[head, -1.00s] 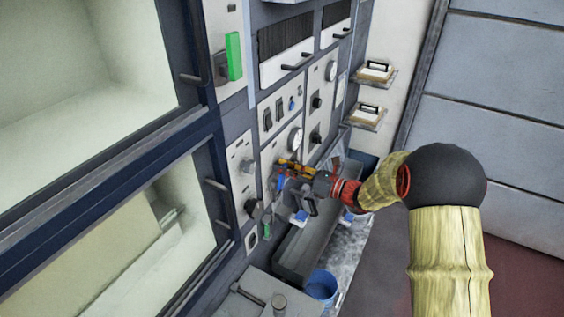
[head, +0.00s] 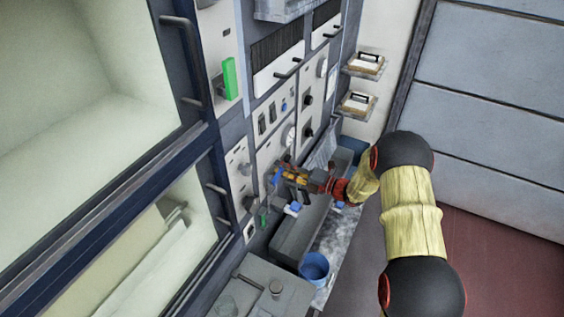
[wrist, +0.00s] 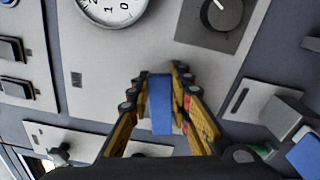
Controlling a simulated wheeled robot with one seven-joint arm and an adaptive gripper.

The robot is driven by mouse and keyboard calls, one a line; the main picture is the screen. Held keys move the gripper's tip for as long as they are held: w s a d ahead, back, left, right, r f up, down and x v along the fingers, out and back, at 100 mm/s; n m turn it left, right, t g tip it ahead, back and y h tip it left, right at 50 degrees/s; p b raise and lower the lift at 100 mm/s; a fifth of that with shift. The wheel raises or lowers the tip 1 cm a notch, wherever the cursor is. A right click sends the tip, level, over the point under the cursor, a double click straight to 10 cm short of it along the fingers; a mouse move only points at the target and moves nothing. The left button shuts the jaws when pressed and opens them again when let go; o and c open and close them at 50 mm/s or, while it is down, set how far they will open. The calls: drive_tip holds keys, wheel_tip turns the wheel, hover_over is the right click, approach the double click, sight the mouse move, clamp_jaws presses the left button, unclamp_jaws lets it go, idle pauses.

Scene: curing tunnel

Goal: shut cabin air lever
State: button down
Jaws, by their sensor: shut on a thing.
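My gripper (wrist: 155,95) is shut on a blue lever handle (wrist: 160,112), with one yellow-and-black finger on each side of it. The handle stands out from a pale panel (wrist: 110,65), and its base is hidden by the fingers. No label naming it is readable. In the head view my gripper (head: 281,178) is at the lower part of the control wall, and a bit of the blue handle (head: 276,181) shows at its tip.
A round gauge (wrist: 112,8) and a dark square with a knob (wrist: 216,14) sit above the handle. Dark switches (wrist: 12,50) are at left. A grey block (wrist: 287,117) juts out at right. A blue bucket (head: 314,266) stands below the wall.

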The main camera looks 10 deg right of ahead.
drive_tip(key=shift+w+d+f+m+p, duration=0.1)
drive_tip(key=shift+f+m+p, duration=0.6)
drive_tip(key=shift+m, duration=0.7)
drive_tip(key=shift+f, duration=0.1)
drive_tip(key=c, duration=1.6)
unclamp_jaws()
drive_tip(key=v, duration=1.2)
